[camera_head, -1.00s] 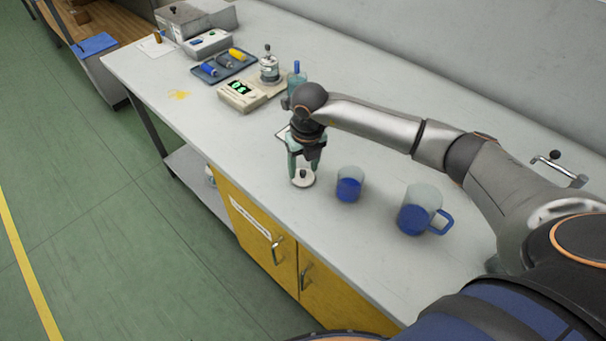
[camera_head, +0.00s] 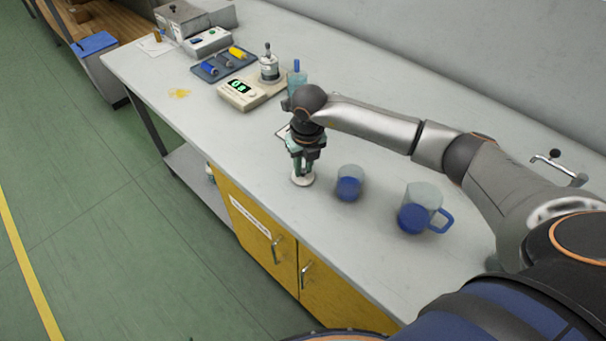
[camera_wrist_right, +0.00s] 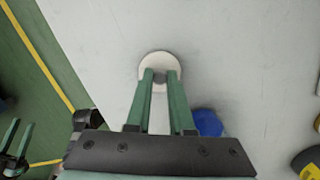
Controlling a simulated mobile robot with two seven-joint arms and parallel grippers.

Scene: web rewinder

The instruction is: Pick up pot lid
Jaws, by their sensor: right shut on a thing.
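The pot lid (camera_head: 302,180) is a small pale disc on the grey bench near its front edge, left of the cups. Its dark knob is hidden between my fingers in the head view. My right gripper (camera_head: 300,173) points down over it and is shut on the knob. In the right wrist view the green fingers (camera_wrist_right: 160,78) reach onto the middle of the round white lid (camera_wrist_right: 159,58). The lid seems to rest on the bench or just above it; I cannot tell which. My left gripper does not show in the head view.
Right of the lid stand a glass with blue contents (camera_head: 349,184) and a larger blue-handled jug (camera_head: 419,210). Behind are a scale (camera_head: 240,95), a tray (camera_head: 212,70) and a bottle (camera_head: 297,82). The bench front edge is close to the lid.

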